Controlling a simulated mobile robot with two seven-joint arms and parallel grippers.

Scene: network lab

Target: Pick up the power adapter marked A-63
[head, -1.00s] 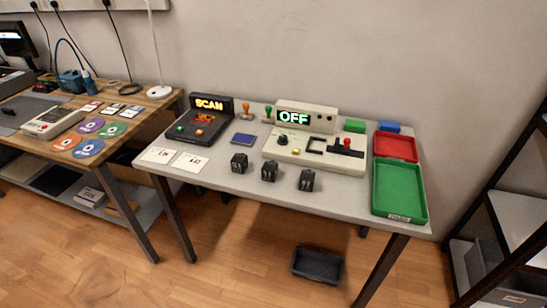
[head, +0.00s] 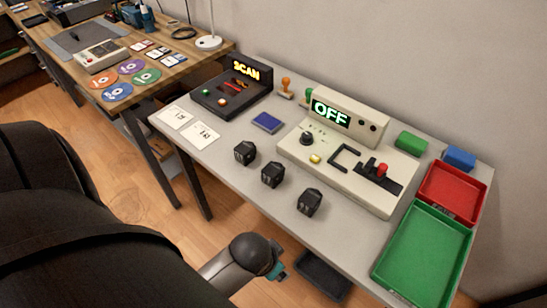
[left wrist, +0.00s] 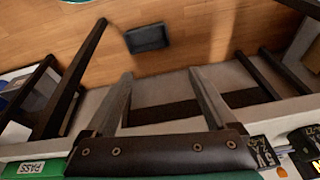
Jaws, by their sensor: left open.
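Three black power adapters stand in a slanting row on the grey table: one at the left (head: 245,152), one in the middle (head: 272,174) and one at the right (head: 309,202). Their marks are too small to read in the head view. In the left wrist view, an adapter with white characters (left wrist: 262,152) shows at the lower right, its mark not surely legible. My left gripper (left wrist: 160,74) is open and empty, its fingers spread near the table edge. My left arm fills the lower left of the head view. My right gripper is not in view.
A control box reading OFF (head: 350,160) and a SCAN device (head: 232,88) stand behind the adapters. A green tray (head: 425,255) and red tray (head: 452,190) lie at the right. A dark bin (head: 322,272) is on the floor. Cards (head: 200,134) lie at the left.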

